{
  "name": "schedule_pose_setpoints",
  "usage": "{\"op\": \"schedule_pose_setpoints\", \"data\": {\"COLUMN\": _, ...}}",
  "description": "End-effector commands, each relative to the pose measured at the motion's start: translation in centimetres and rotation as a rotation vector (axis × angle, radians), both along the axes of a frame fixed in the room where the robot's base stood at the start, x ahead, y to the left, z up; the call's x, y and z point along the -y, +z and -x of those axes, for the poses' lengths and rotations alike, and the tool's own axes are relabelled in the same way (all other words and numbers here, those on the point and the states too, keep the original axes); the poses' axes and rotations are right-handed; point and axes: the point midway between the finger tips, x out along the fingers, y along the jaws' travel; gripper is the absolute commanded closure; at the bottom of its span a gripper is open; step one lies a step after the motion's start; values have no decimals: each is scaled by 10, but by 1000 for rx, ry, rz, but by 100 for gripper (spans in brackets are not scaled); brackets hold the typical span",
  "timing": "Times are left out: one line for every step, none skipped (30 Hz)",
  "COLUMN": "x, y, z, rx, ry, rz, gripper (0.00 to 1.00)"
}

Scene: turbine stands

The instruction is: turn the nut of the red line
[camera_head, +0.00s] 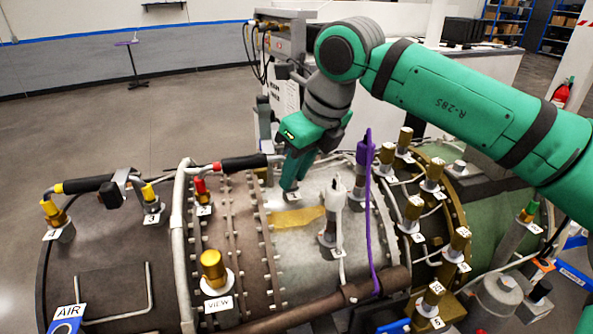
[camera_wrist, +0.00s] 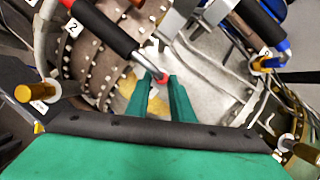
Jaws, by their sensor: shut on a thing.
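The red line is a black sleeve (camera_head: 245,162) with a red band, running from a red nut (camera_head: 200,187) at the tag 2 on the left to my gripper. The sleeve also shows in the wrist view (camera_wrist: 103,27), where its thin end reaches down to my gripper (camera_wrist: 162,85). A small red nut (camera_wrist: 153,91) sits between the green fingers, which are shut on it. In the head view my gripper (camera_head: 291,186) points down onto the casing; it hides the nut and the line's right end.
A purple cable (camera_head: 368,215) and a white-capped fitting (camera_head: 335,195) stand just right of my gripper. Several gold fittings (camera_head: 413,209) crowd the ring farther right. A yellow line (camera_head: 85,184) lies at the left. A gold VIEW fitting (camera_head: 213,268) stands in front.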

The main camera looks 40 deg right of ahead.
Motion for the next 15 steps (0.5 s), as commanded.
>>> {"op": "schedule_pose_setpoints", "data": {"x": -2, "y": 1, "z": -1, "rx": 3, "ry": -38, "rz": 4, "gripper": 100}}
{"op": "schedule_pose_setpoints", "data": {"x": -2, "y": 1, "z": -1, "rx": 4, "ry": -65, "rz": 4, "gripper": 100}}
{"op": "schedule_pose_setpoints", "data": {"x": -2, "y": 1, "z": -1, "rx": 4, "ry": -98, "rz": 4, "gripper": 100}}
{"op": "schedule_pose_setpoints", "data": {"x": -2, "y": 1, "z": -1, "rx": 3, "ry": -123, "rz": 4, "gripper": 100}}
{"op": "schedule_pose_setpoints", "data": {"x": -3, "y": 1, "z": -1, "rx": 3, "ry": -147, "rz": 4, "gripper": 100}}
{"op": "schedule_pose_setpoints", "data": {"x": -3, "y": 1, "z": -1, "rx": 3, "ry": -177, "rz": 3, "gripper": 100}}
{"op": "schedule_pose_setpoints", "data": {"x": -3, "y": 1, "z": -1, "rx": 3, "ry": -199, "rz": 2, "gripper": 100}}
{"op": "schedule_pose_setpoints", "data": {"x": -3, "y": 1, "z": -1, "rx": 3, "ry": -220, "rz": 2, "gripper": 100}}
{"op": "schedule_pose_setpoints", "data": {"x": -4, "y": 2, "z": -1, "rx": 5, "ry": -247, "rz": 3, "gripper": 100}}
{"op": "schedule_pose_setpoints", "data": {"x": -4, "y": 2, "z": -1, "rx": 4, "ry": -265, "rz": 3, "gripper": 100}}
{"op": "schedule_pose_setpoints", "data": {"x": -4, "y": 2, "z": -1, "rx": 4, "ry": -283, "rz": 3, "gripper": 100}}
{"op": "schedule_pose_setpoints", "data": {"x": -4, "y": 1, "z": -1, "rx": 3, "ry": -304, "rz": 2, "gripper": 100}}
{"op": "schedule_pose_setpoints", "data": {"x": -4, "y": 1, "z": -1, "rx": 3, "ry": -319, "rz": 2, "gripper": 100}}
{"op": "schedule_pose_setpoints", "data": {"x": -5, "y": 1, "z": -1, "rx": 2, "ry": -333, "rz": 2, "gripper": 100}}
{"op": "schedule_pose_setpoints", "data": {"x": -5, "y": 1, "z": -1, "rx": 2, "ry": -349, "rz": 2, "gripper": 100}}
